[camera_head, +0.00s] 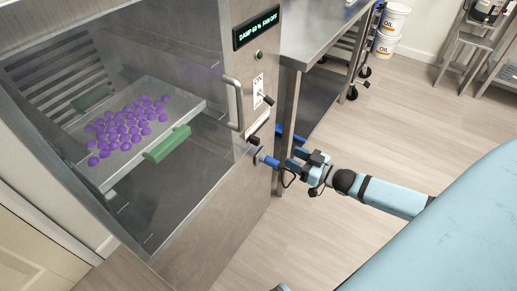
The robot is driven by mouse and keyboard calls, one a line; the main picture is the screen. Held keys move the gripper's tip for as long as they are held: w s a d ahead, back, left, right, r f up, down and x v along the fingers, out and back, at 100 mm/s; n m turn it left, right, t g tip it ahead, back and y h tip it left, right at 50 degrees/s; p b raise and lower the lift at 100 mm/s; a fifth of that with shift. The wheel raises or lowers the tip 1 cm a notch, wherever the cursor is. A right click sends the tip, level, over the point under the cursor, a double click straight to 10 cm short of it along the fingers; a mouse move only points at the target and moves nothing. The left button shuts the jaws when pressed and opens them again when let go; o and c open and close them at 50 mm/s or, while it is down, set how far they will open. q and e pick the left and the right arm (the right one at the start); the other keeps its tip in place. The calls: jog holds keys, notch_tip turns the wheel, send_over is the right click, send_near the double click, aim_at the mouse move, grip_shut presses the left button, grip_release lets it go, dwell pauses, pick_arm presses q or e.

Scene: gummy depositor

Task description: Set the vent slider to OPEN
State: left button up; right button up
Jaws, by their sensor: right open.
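A steel cabinet (218,205) stands at the left, with a glass front. On its narrow right-hand front strip, a small black knob (254,140) sits just below a pale label plate (258,123); it looks like the vent slider. Its marks are too small to read, so its setting cannot be told. My right gripper (272,145) reaches in from the right with blue fingers spread apart, empty. One finger's tip is close to the black knob; whether they touch cannot be told. My left gripper is not in view.
Above the knob are a toggle on a white plate (258,88), a bar handle (236,104) and a display (256,28) reading "DAMP 60 % FAN OFF". Behind the glass, a tray (188,104) holds purple gummies. A steel table (318,35) stands behind my right gripper.

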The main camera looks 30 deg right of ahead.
aim_at(259, 141)
jog(key=b+x, duration=0.2)
jog(key=x, duration=1.1)
jog(key=shift+w+a+r, duration=0.1)
jog(key=shift+w+a, duration=0.1)
jog(key=shift+w, duration=0.05)
grip_shut()
jog(key=w+d, duration=0.1)
jog(key=d, duration=0.2)
jog(key=w+d, duration=0.1)
jog(key=d, duration=0.2)
jog(key=w+d, duration=0.1)
jog(key=d, duration=0.1)
jog(key=shift+w+d, duration=0.3)
jog(key=shift+d, duration=0.1)
jog(key=shift+w+d+r, duration=0.1)
jog(key=shift+w+d, duration=0.1)
jog(key=shift+d, duration=0.3)
